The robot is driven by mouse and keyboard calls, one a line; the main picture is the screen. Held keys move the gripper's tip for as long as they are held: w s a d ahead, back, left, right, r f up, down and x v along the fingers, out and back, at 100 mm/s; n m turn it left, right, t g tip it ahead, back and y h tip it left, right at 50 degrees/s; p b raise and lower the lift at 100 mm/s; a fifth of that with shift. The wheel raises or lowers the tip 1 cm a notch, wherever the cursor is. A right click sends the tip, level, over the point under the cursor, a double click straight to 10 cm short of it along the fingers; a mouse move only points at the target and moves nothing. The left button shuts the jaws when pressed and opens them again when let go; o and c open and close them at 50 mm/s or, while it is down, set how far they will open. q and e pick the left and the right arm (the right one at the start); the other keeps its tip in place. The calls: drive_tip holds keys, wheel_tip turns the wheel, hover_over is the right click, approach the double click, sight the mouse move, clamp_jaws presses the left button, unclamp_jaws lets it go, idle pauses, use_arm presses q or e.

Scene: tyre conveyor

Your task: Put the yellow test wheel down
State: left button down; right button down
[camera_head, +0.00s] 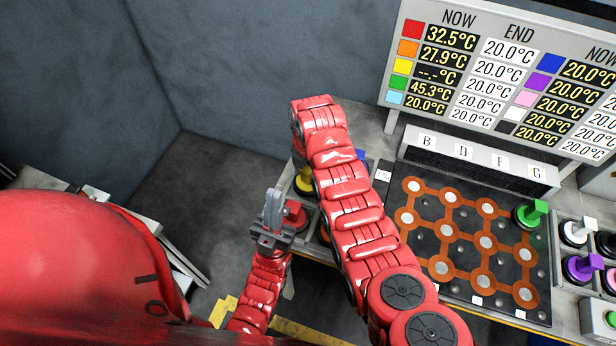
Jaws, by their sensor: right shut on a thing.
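A yellow piece (304,182), which looks like part of the yellow test wheel, shows just left of my right arm at the table's left end. The arm hides the rest, so I cannot tell whether it is held or resting. My right arm rises from the lower right and bends over at its top; its gripper is hidden behind it. My left gripper (273,212) points upward beside the table's left edge, in front of the red wheel (297,214). Its grey fingers look close together, with nothing seen between them. The display shows dashes beside the yellow square (402,66).
An orange-patterned plate (463,222) with silver discs fills the table's middle. The green wheel (531,213) stands at its back right corner. White (577,232) and purple (583,267) wheels stand in a right rack. A box labelled B, D, F, G (480,160) stands behind.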

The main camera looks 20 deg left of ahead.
drive_tip(key=shift+f, duration=1.1)
unclamp_jaws()
drive_tip(key=shift+r, duration=0.15)
wheel_tip(320, 180, up, 6)
drive_tip(key=shift+w+f+b, duration=0.1)
drive_tip(key=shift+f+b, duration=0.15)
drive_tip(key=shift+b, duration=0.9)
wheel_tip(320, 180, up, 5)
drive_tip(key=p, duration=0.4)
drive_tip(key=shift+r+p, duration=0.2)
drive_tip(key=shift+p, duration=0.15)
drive_tip(key=shift+r+p, duration=0.7)
